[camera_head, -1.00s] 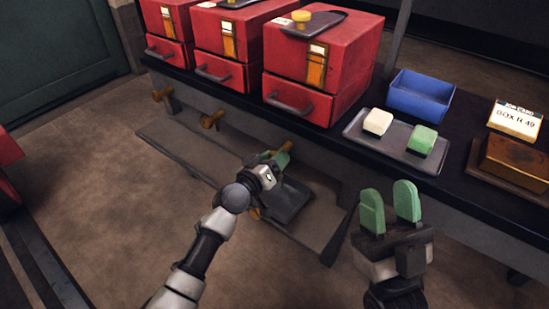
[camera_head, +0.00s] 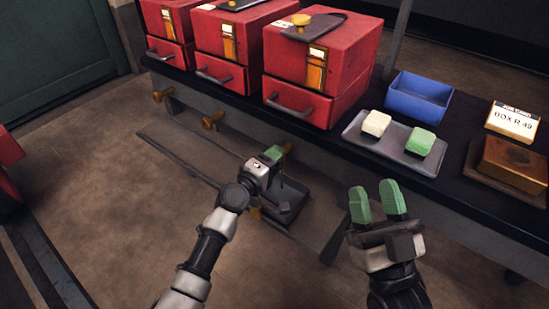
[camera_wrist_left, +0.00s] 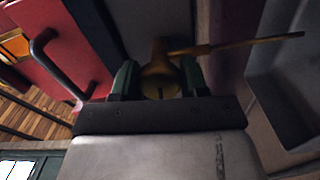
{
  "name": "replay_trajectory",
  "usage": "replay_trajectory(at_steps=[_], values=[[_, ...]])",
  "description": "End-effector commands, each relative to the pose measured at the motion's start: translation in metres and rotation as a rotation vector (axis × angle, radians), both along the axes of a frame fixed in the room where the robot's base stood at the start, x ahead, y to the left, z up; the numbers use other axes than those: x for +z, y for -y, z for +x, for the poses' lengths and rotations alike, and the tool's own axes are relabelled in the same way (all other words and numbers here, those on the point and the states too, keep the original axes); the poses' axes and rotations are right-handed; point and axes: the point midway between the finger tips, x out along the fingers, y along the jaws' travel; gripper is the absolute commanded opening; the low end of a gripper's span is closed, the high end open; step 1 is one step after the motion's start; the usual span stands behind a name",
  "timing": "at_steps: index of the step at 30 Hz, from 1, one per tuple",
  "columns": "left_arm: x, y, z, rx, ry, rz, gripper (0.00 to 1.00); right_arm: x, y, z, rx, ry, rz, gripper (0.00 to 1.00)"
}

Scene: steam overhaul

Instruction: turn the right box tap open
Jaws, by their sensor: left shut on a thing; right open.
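The right box (camera_head: 322,60) is red and stands on the bench, with a grey-handled red drawer front below its upper part. Its brass tap is under the bench edge, mostly hidden by my left gripper (camera_head: 275,155) in the head view. In the left wrist view the brass tap (camera_wrist_left: 160,80) sits between the green fingers of my left gripper (camera_wrist_left: 157,78), which is shut on it. A thin brass rod (camera_wrist_left: 245,45) extends from the tap to the right. My right gripper (camera_head: 377,202) is open and empty, in front of the bench.
A dark tray (camera_head: 292,210) is under the right tap. On the bench are a grey tray (camera_head: 360,137) with white and green blocks, a blue bin (camera_head: 420,97), a brass block (camera_head: 515,160) and a "BOX R 49" card (camera_head: 512,121).

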Motion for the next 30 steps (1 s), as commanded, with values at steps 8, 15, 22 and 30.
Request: replay_trajectory(at_steps=[8, 15, 22, 30], values=[[-0.0009, -0.0001, -0.0004, 0.000, -0.069, -0.091, 0.21, -0.0057, -0.0002, 0.0045, -0.002, -0.060, -0.017, 0.43], [-0.0013, -0.0003, -0.0004, 0.000, -0.088, -0.118, 0.21, -0.0078, -0.0003, 0.0057, -0.004, -0.076, -0.022, 0.43], [-0.0015, -0.0005, -0.0003, 0.001, -0.089, -0.119, 0.21, -0.0081, -0.0004, 0.0058, -0.004, -0.077, -0.022, 0.43], [-0.0013, -0.0004, -0.0002, 0.001, -0.089, -0.119, 0.66, -0.0082, -0.0004, 0.0058, -0.004, -0.077, -0.022, 0.43]])
